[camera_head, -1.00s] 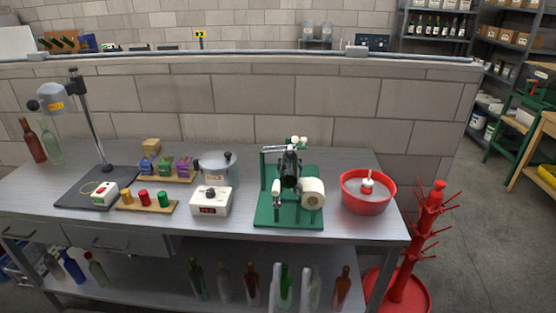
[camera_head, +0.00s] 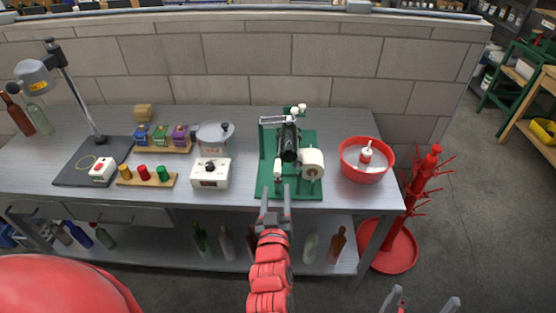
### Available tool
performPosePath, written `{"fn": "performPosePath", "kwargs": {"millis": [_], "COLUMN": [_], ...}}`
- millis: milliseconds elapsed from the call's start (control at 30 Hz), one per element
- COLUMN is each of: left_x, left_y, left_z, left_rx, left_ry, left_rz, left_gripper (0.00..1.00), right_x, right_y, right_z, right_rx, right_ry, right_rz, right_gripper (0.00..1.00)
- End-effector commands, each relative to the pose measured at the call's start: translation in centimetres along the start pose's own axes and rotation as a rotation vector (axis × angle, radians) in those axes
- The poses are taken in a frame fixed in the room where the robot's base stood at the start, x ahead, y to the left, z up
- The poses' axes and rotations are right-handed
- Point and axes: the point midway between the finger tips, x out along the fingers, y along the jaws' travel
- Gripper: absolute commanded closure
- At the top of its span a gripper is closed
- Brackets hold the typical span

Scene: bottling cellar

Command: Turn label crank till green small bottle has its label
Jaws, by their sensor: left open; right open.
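The green label machine (camera_head: 268,178) stands on the steel bench with a white label roll (camera_head: 312,163) on its right side. A dark bottle (camera_head: 289,142) lies in its middle; whether a label is on it cannot be made out. A white knob (camera_head: 278,168) shows at the machine's front left and pale knobs (camera_head: 300,108) at its top back; I cannot tell which belongs to the crank. My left gripper (camera_head: 276,190) is open and empty, at the machine's front edge just below the front knob. My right gripper (camera_head: 424,302) is open and empty, low at the bottom edge, away from the bench.
A red basin (camera_head: 366,172) stands right of the machine. A white box with a dial (camera_head: 210,173) and a pot (camera_head: 214,138) are to its left. A red bottle tree (camera_head: 413,195) stands on the floor at right. Several bottles stand on the lower shelf.

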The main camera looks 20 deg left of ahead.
Motion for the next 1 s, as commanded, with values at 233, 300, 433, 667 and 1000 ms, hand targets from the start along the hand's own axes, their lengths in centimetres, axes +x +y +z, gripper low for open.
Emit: {"fn": "performPosePath", "kwargs": {"millis": [233,300,433,667,1000], "left_x": [4.9,6.5,8.9,11.6,12.4], "left_y": [-0.1,-0.1,-0.1,0.0,-0.1], "left_z": [-0.3,-0.5,-0.4,-0.1,0.0], "left_rx": [0.004,0.001,0.003,0.001,0.001], "left_ry": [0.000,0.003,0.002,-0.001,0.001], "left_rz": [-0.003,-0.003,-0.003,-0.001,-0.001], "left_gripper": [0.46,0.46,0.46,0.46,0.46], "right_x": [1.1,1.5,2.2,2.9,3.0], "right_y": [0.1,0.1,0.1,0.1,0.1], "right_z": [-0.2,-0.2,-0.4,-0.5,-0.5], "right_rx": [0.000,0.000,0.000,0.000,0.000], "right_ry": [0.000,0.000,0.000,0.000,0.000], "right_rz": [0.000,0.000,0.000,0.000,0.000], "right_gripper": [0.00,0.00,0.00,0.00,0.00]}}
